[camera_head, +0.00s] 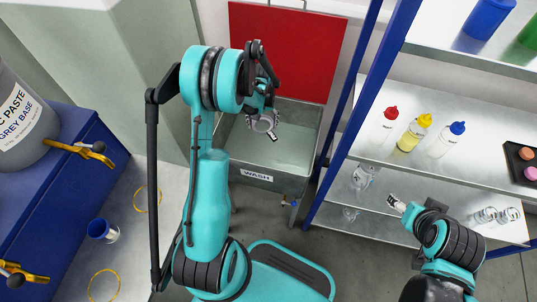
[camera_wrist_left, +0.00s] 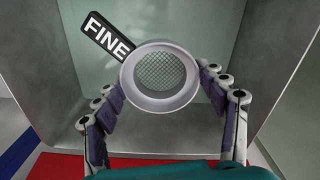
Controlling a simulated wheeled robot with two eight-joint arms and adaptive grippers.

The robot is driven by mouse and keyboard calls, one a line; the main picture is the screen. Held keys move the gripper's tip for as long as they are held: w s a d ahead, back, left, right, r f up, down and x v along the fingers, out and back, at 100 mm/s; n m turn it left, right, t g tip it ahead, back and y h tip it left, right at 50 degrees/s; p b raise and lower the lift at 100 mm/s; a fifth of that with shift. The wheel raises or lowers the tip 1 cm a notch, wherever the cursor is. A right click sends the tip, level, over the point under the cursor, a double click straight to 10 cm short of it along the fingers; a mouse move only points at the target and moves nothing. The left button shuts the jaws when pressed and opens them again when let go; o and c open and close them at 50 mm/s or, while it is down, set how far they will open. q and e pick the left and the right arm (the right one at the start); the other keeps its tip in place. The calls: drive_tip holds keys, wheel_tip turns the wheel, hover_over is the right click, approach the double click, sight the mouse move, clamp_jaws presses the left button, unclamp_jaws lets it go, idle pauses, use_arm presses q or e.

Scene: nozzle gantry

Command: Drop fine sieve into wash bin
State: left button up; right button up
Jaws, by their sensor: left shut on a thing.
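The fine sieve (camera_wrist_left: 160,78) is a round grey ring with mesh and a black tag reading FINE. My left gripper (camera_wrist_left: 162,88) is shut on its ring, one finger at each side. In the head view the sieve (camera_head: 264,122) hangs over the wash bin (camera_head: 262,180), a grey open basin with a WASH label on its front. The left gripper (camera_head: 264,108) is above the bin's opening, with the sieve apart from the floor of the bin. My right gripper (camera_head: 398,203) is by the lower shelf at the right, and its fingers are too small to judge.
A red panel (camera_head: 285,50) stands behind the bin. A blue-framed shelf (camera_head: 440,100) with several capped bottles is at the right. A blue cabinet (camera_head: 60,190) with a grey bucket (camera_head: 22,120) and brass taps is at the left. A blue cup (camera_head: 100,230) lies by it.

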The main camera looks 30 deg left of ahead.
use_arm(q)
drive_tip(key=o, duration=1.3)
drive_tip(key=shift+o, duration=0.2)
drive_tip(key=shift+r, duration=0.1)
wheel_tip(320, 180, up, 12)
